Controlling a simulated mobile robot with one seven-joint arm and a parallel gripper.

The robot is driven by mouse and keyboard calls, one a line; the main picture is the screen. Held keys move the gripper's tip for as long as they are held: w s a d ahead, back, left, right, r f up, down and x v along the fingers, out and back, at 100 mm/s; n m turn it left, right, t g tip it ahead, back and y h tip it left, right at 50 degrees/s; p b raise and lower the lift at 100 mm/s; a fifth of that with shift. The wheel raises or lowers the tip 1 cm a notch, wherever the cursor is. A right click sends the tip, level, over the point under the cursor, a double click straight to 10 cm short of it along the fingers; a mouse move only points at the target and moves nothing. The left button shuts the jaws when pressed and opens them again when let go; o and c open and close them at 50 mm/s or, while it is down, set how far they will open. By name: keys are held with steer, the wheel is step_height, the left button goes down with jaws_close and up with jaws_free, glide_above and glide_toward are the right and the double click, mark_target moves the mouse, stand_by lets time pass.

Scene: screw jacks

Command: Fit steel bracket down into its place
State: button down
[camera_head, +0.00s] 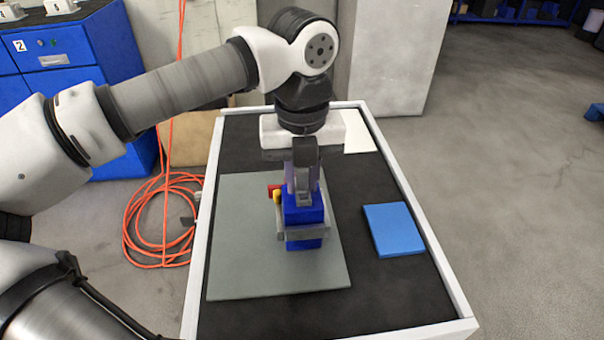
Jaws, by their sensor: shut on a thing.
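My gripper (303,198) points straight down over the grey mat. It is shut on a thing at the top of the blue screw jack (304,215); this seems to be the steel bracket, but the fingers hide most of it. The jack stands upright on the mat, with a grey metal bar (303,235) across its lower front. I cannot tell whether this bar is part of the bracket or of the jack. Small red and yellow parts (275,192) show at the jack's left side. Contact between bracket and jack is too small to judge.
The grey mat (240,265) lies on a black table top with a raised white rim (444,270). A flat blue block (394,229) lies to the right of the mat. A white sheet (358,135) lies at the back right. The mat's front left is clear.

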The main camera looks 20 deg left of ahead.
steer(key=shift+f+b, duration=0.35)
steer(key=shift+f, duration=0.15)
steer(key=c, duration=1.2)
jaws_free()
steer(key=shift+r, duration=0.1)
step_height(320, 180, up, 8)
steer(key=p, duration=0.4)
steer(key=shift+f+p, duration=0.2)
steer(key=shift+p, duration=0.2)
steer(key=shift+f, duration=0.1)
